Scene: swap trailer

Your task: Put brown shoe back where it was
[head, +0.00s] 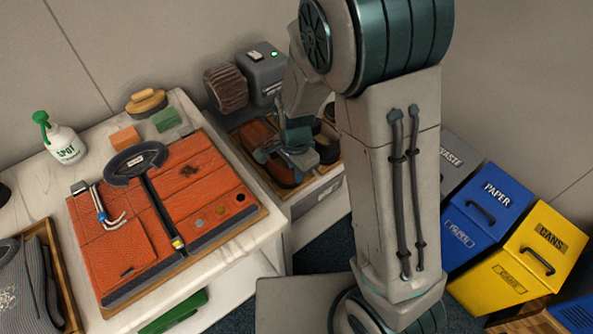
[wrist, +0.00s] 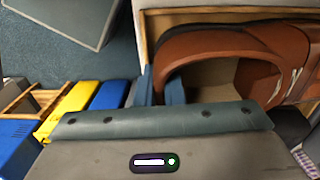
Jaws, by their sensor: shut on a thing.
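The brown shoe (head: 258,135) is in a wooden tray (head: 316,178) beside the worktable, partly hidden by my arm. In the wrist view the brown shoe (wrist: 210,42) shows large, with its open collar facing the camera. My gripper (wrist: 160,86) is shut on the shoe's rim, with one dark blue finger on each side of it. In the head view my gripper (head: 285,158) reaches down into the tray. The wooden tray edge (wrist: 215,12) runs close along the shoe. I cannot tell whether the sole rests on the tray floor.
A dark shoe (head: 328,143) lies at the tray's right. A grey machine (head: 264,72) with a brown roller brush (head: 226,88) stands behind. The worktable holds an orange panel (head: 202,196) and a spray bottle (head: 63,143). Blue (head: 490,200) and yellow (head: 535,255) bins stand right.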

